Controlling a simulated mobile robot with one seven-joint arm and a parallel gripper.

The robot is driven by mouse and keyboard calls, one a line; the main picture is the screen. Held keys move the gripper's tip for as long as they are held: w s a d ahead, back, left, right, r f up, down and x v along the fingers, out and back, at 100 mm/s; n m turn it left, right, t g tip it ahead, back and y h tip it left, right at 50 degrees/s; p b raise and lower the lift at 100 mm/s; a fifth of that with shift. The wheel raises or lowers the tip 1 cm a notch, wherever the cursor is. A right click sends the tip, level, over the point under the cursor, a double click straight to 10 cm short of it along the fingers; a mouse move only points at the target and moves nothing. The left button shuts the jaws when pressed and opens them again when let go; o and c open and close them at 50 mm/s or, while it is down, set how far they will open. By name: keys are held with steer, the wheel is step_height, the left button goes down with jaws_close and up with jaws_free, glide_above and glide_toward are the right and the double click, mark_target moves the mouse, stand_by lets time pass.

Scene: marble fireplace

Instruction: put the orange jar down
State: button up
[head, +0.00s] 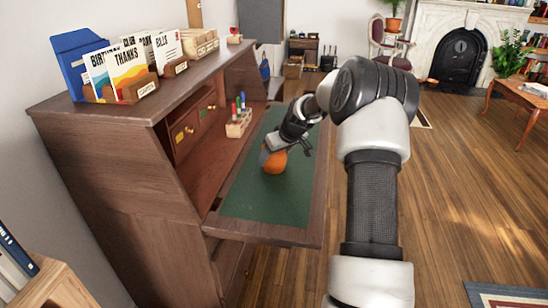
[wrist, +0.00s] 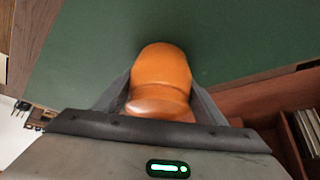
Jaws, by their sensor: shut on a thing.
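The orange jar (head: 274,162) is a small rounded orange object at the green writing surface (head: 265,203) of the open desk. In the wrist view the jar (wrist: 161,75) fills the space between the two fingers. My gripper (head: 275,148) reaches it from above and behind and is shut on it. The wrist view shows my gripper (wrist: 160,98) with a finger on each side of the jar. The jar's underside is hidden, so I cannot tell whether it touches the surface.
A wooden pen holder (head: 238,124) with red and blue pens stands at the back of the green surface. Drawers (head: 185,133) and the desk's upper body rise at the left. The green surface in front of the jar is clear. A wooden edge (head: 262,234) borders it.

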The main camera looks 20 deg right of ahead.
steer(key=o, duration=1.3)
steer(key=shift+r, duration=0.2)
steer(key=shift+s+d+r+p, duration=0.1)
steer(key=shift+s+r+p, duration=0.05)
steer(key=shift+r+p, duration=0.2)
steer(key=p+v, duration=0.2)
steer(key=v, duration=0.9)
steer(key=shift+s, duration=0.15)
